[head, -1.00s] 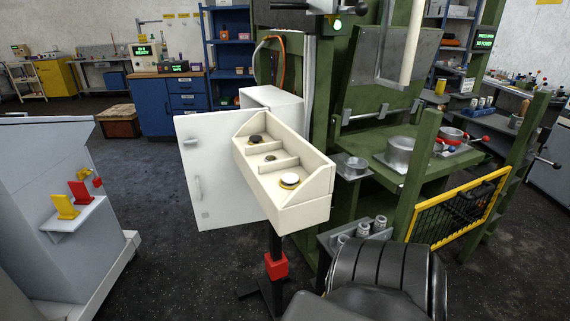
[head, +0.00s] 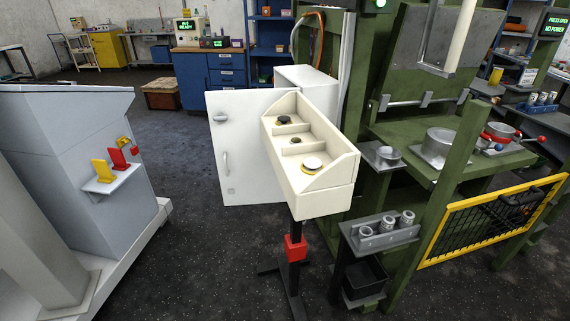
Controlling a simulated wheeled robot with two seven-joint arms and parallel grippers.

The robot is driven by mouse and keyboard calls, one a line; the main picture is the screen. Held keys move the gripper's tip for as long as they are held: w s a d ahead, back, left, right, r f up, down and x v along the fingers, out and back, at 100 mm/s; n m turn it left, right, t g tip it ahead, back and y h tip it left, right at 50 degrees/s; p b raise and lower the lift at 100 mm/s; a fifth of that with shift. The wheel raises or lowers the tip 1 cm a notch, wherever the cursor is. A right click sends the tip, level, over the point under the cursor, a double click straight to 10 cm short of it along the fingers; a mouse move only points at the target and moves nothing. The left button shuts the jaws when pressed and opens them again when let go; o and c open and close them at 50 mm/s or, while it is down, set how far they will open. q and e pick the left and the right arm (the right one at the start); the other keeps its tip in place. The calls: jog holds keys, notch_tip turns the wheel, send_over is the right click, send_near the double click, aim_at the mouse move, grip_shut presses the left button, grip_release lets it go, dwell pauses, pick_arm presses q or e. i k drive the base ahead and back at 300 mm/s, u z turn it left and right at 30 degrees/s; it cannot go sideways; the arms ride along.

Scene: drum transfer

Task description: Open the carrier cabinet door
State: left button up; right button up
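A white cabinet door (head: 216,165) with a vertical handle (head: 226,163) and a small latch plate stands swung out to the left of a white box-shaped cabinet (head: 306,79) on the green press. The door looks open, but the cabinet's inside is hidden. I cannot tell for sure that this is the carrier cabinet. Neither of my grippers shows in the head view.
A grey cabinet (head: 66,150) with a small shelf (head: 108,181) stands at the left. The green press (head: 440,195) with a yellow-framed guard (head: 440,254) fills the right. A small rack of grey cylinders (head: 383,236) sits right of the post. Dark floor (head: 195,250) is clear between cabinet and post.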

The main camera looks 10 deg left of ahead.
aim_at(247, 176)
jog(key=z, duration=0.1)
jog(key=i, duration=1)
